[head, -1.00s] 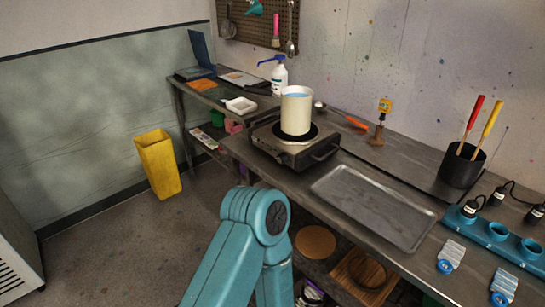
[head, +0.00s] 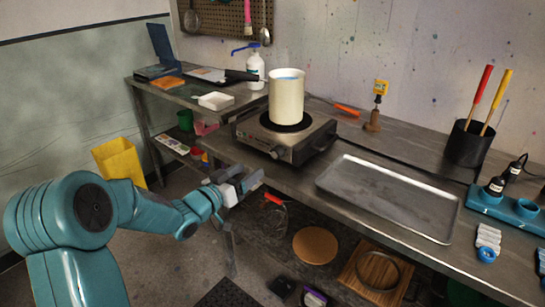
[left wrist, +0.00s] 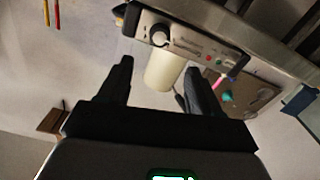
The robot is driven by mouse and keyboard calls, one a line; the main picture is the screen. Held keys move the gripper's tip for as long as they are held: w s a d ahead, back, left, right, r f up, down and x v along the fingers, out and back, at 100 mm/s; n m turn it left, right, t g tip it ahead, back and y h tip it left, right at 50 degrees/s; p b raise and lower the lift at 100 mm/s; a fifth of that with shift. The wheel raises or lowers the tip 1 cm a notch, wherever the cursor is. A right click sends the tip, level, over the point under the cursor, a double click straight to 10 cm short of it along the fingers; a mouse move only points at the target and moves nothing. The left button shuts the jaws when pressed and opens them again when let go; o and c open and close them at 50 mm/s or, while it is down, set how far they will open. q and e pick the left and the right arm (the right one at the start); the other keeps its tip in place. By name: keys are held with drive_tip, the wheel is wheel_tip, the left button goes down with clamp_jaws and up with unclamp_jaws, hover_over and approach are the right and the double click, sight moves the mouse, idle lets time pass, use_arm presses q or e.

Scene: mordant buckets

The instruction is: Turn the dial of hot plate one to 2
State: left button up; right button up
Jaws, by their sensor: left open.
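A hot plate (head: 322,137) stands on the steel bench with a tall cream pot (head: 287,98) of blue liquid on its burner. Its dial (head: 279,153) is on the front face. In the left wrist view the hot plate's front panel (left wrist: 195,45) appears upside down, with the dark dial (left wrist: 160,35) at its left part. The dial's setting is too small to read. My left gripper (head: 256,180) is open and empty, in front of and below the hot plate, apart from the dial. The dial lies just beyond the fingertips (left wrist: 158,68) in the wrist view. My right gripper is not in view.
A metal tray (head: 390,200) lies on the bench right of the hot plate. A white dish (head: 215,101) and a pump bottle (head: 254,70) stand to the left. The lower shelf holds a round board (head: 315,245). A yellow bin (head: 119,160) is on the floor.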

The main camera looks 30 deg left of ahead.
sight(274, 154)
use_arm(q)
drive_tip(key=w, duration=0.3)
drive_tip(key=w+d, duration=0.1)
drive_tip(key=w, duration=0.3)
drive_tip(key=w+p, duration=0.1)
drive_tip(key=w, duration=0.3)
drive_tip(key=shift+w+d, duration=0.1)
drive_tip(key=shift+d, duration=0.05)
drive_tip(key=shift+c, duration=0.3)
drive_tip(key=shift+f, duration=0.1)
drive_tip(key=c, duration=1)
